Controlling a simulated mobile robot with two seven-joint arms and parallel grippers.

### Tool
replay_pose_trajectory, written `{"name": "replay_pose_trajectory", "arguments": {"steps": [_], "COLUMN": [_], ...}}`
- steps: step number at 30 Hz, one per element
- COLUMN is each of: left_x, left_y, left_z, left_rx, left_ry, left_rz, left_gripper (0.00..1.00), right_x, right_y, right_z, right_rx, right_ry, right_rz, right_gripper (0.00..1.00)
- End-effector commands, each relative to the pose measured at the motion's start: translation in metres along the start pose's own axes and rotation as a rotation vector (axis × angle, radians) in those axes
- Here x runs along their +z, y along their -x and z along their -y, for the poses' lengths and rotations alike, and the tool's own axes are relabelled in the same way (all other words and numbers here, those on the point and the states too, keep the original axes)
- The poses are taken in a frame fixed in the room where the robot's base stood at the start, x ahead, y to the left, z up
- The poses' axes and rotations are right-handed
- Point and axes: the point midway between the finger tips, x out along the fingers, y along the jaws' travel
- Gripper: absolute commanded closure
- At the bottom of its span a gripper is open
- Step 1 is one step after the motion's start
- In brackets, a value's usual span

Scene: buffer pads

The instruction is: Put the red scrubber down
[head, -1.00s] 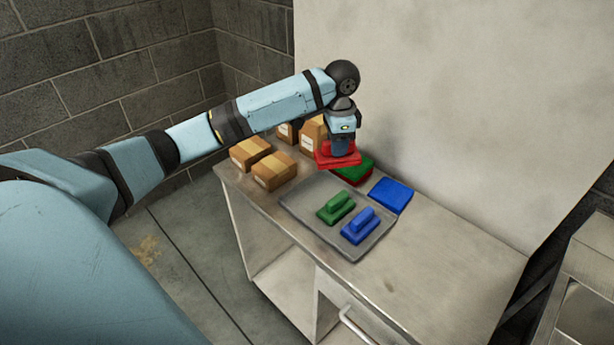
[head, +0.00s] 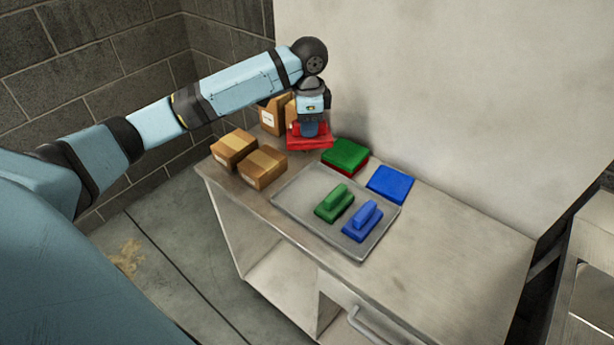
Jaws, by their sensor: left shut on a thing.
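My left gripper (head: 312,127) points down and is shut on the red scrubber (head: 296,141). The scrubber's flat red base shows below the fingers, level, and its handle is hidden by the gripper. It is at the back of the table, between the cardboard boxes and a stack of a green pad (head: 346,152) on a red pad (head: 342,169). I cannot tell whether its base touches the table. My right gripper is not in view.
A grey tray (head: 292,197) holds a green scrubber (head: 333,205) and a blue scrubber (head: 362,222). A blue pad (head: 390,184) lies behind the tray. Several cardboard boxes (head: 262,168) stand at the left. The metal table (head: 450,245) is clear on the right.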

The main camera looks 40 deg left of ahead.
Motion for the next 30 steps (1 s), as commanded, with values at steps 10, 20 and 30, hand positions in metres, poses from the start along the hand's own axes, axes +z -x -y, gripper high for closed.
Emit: {"name": "replay_pose_trajectory", "arguments": {"steps": [10, 20, 30], "left_x": [0.0, 0.0, 0.0], "left_y": [-0.091, -0.122, -0.157], "left_z": [-0.001, 0.0, -0.001], "left_rx": [0.002, 0.001, 0.0], "left_ry": [0.0, 0.0, 0.0], "left_rz": [0.001, 0.0, -0.001], "left_gripper": [0.97, 0.97, 0.97], "right_x": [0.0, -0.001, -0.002], "right_y": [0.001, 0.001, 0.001], "right_z": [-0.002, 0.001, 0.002], "right_rx": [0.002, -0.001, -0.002], "right_ry": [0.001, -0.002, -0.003], "right_rz": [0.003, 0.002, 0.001], "right_gripper": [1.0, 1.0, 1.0]}}
